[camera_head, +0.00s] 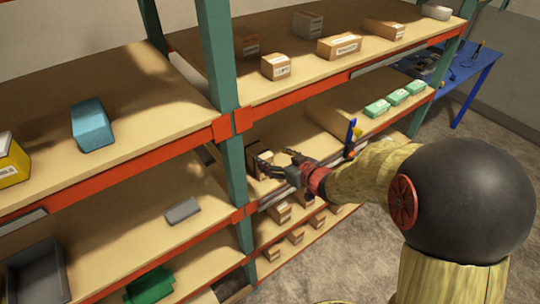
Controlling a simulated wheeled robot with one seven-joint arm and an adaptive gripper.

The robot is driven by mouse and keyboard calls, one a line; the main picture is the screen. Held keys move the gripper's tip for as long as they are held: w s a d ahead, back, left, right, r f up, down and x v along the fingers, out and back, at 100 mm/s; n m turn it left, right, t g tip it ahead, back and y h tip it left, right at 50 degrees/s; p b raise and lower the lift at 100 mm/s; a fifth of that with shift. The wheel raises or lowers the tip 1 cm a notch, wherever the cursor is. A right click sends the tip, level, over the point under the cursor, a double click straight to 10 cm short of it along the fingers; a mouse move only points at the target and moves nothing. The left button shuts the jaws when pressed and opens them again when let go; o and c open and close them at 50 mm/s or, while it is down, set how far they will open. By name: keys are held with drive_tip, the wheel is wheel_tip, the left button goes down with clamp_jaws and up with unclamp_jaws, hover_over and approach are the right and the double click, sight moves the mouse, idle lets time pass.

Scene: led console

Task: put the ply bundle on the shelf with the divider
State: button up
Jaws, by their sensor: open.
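My gripper (268,166) is open, with its dark fingers pointing left into the middle bay of the right-hand rack. A small brown block-like thing (255,150) with a dark edge is just at the fingertips, partly hidden by them. I cannot tell whether it is the ply bundle, or whether the fingers touch it. The middle shelf (318,128) of the right-hand rack holds a row of green-and-white boxes at its right. A raised board-like edge left of them may be the divider; I cannot tell for sure.
Brown cartons (339,46) stand on the upper right shelf. Smaller cartons (296,236) are on the lower shelves. A teal upright (222,60) stands left of my gripper. The left shelves hold a blue box (91,125), a grey block (182,211) and a dark bin (38,272).

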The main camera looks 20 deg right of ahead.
drive_tip(key=s+d+r+m+g+h, duration=0.25)
drive_tip(key=s+d+r+h, duration=0.3)
drive_tip(key=s+r, duration=0.4)
drive_tip(key=s+a+r+g, duration=0.1)
drive_tip(key=s+a, duration=0.1)
drive_tip(key=s, duration=0.4)
drive_tip(key=s+a+r+g+y, duration=0.1)
drive_tip(key=s+a+g, duration=0.1)
drive_tip(key=s, duration=0.5)
drive_tip(key=s+a+r+m+g, duration=0.1)
drive_tip(key=s+a, duration=0.3)
drive_tip(key=s, duration=0.3)
drive_tip(key=shift+a+g, duration=0.25)
drive_tip(key=shift+g, duration=0.1)
wheel_tip(320, 180, down, 6)
drive_tip(key=b, duration=0.6)
drive_tip(key=shift+f+b, duration=0.2)
drive_tip(key=shift+b, duration=0.1)
